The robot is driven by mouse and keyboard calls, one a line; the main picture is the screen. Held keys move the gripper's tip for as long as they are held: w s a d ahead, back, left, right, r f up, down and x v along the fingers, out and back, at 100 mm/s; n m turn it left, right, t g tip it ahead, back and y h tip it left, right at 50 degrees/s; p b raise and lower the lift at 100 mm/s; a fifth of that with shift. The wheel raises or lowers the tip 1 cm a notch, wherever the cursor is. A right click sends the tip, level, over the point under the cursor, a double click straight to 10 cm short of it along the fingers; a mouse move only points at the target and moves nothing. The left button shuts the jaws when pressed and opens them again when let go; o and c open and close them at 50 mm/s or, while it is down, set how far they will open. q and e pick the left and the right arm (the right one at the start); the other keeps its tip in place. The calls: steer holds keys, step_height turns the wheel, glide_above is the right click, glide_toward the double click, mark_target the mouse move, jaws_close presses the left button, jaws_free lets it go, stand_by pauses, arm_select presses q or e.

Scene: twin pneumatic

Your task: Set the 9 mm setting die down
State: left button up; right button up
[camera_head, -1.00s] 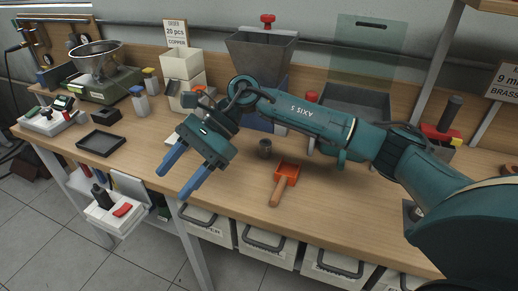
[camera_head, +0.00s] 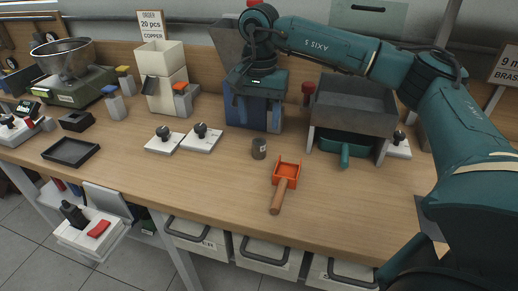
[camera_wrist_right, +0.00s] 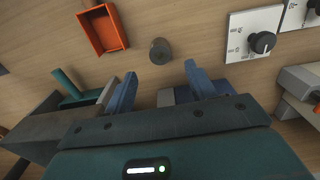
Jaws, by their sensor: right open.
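A small dark grey cylinder (camera_head: 259,148), which I take for the 9 mm setting die, stands upright on the wooden bench; its marking is too small to read. My right gripper (camera_head: 254,122) is behind it, fingers pointing down in front of a grey hopper. In the right wrist view the blue fingers (camera_wrist_right: 160,76) are wide apart with nothing between them. The cylinder (camera_wrist_right: 160,51) stands just beyond the fingertips, apart from both. My left gripper is in neither view.
An orange scoop (camera_head: 286,173) with a wooden handle lies right of the cylinder. Two white plates with black knobs (camera_head: 200,137) are to its left. A grey tray stand (camera_head: 352,105) with a green scoop stands right.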

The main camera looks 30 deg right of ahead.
mark_target(259, 141)
steer(key=shift+f, duration=2.95)
steer(key=shift+r, duration=0.1)
jaws_close()
